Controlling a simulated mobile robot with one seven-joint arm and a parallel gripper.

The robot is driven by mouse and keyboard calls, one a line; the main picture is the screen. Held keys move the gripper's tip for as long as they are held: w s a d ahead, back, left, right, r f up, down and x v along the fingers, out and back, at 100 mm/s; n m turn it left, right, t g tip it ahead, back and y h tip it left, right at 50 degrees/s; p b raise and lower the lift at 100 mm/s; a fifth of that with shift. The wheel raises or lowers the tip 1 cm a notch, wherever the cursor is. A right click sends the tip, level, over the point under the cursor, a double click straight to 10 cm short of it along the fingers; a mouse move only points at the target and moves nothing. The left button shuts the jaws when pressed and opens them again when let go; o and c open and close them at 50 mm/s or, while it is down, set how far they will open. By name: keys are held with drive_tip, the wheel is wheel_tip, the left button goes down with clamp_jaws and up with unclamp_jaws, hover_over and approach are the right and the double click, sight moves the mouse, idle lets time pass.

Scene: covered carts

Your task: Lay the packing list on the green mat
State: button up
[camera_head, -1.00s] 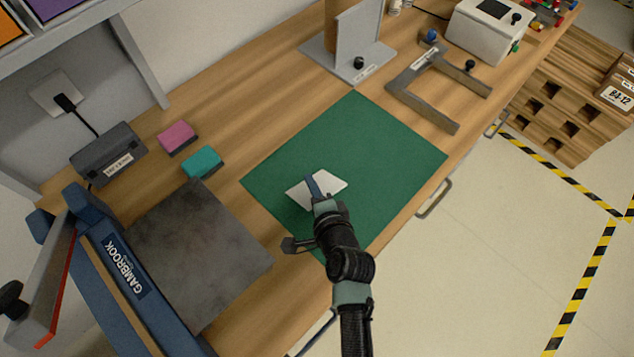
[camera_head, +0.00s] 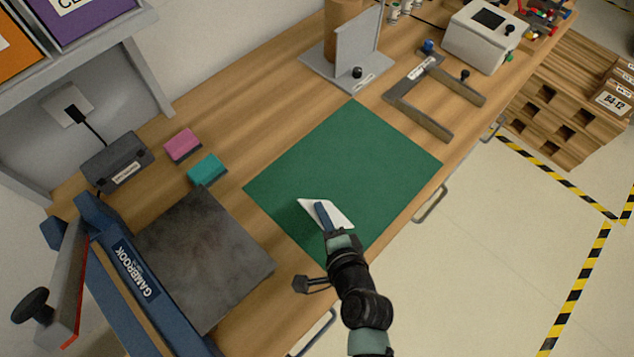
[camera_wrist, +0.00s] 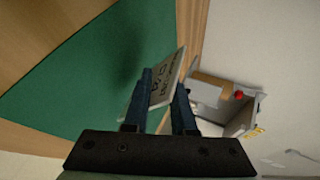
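The packing list is a small white sheet (camera_head: 341,217) with dark print, which shows in the wrist view (camera_wrist: 166,82). My gripper (camera_head: 321,214) is over the near part of the green mat (camera_head: 350,150). In the wrist view its two blue fingers (camera_wrist: 160,92) are on either side of the sheet and appear closed on it. The sheet is tilted in the wrist view, with a dark shadow on the mat (camera_wrist: 95,70) beside it, so it appears held above the mat. The fingers and wrist hide part of the sheet.
A paper trimmer (camera_head: 130,265) with a grey plate (camera_head: 205,255) stands left of the mat. Pink (camera_head: 183,145) and teal (camera_head: 207,168) blocks lie behind it. A grey bracket (camera_head: 410,92) and an upright stand (camera_head: 345,75) are beyond the mat. Most of the mat is bare.

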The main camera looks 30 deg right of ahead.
drive_tip(key=shift+r, duration=0.1)
drive_tip(key=r+p, duration=0.2)
drive_tip(key=s+r+p, duration=0.1)
drive_tip(key=r+p, duration=0.1)
drive_tip(key=s+r+p, duration=0.1)
drive_tip(key=r+p, duration=0.1)
drive_tip(key=r, duration=0.1)
drive_tip(key=shift+s+a+p, duration=0.1)
drive_tip(key=shift+p, duration=0.25)
drive_tip(key=shift+s+r, duration=0.25)
drive_tip(key=shift+f, duration=0.15)
